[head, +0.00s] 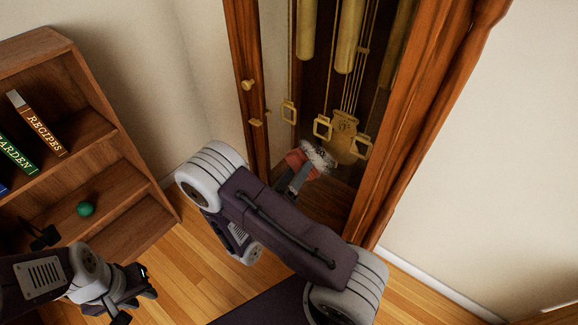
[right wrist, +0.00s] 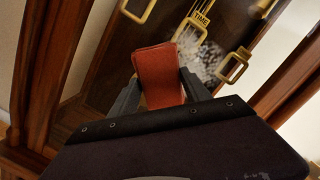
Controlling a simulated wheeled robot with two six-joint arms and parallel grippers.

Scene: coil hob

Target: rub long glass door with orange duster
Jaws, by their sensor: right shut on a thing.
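The long glass door (head: 330,90) belongs to a tall wooden clock case, with brass weights and a pendulum behind the glass. A whitish grey patch (right wrist: 205,60) shows on the lower glass, and also in the head view (head: 320,155). My right gripper (right wrist: 160,92) is shut on the orange duster (right wrist: 158,68), whose reddish-orange face points at the door. The duster also shows in the head view (head: 297,160), close beside the patch; I cannot tell whether it touches the glass. My left gripper (head: 135,290) is low at the left, away from the door, its jaw gap unclear.
A wooden bookshelf (head: 110,150) stands at the left with a recipes book (head: 37,125), a green book (head: 15,155) and a green ball (head: 85,209). A small knob (head: 248,84) is on the clock's left frame. Wooden floor is bare between shelf and clock.

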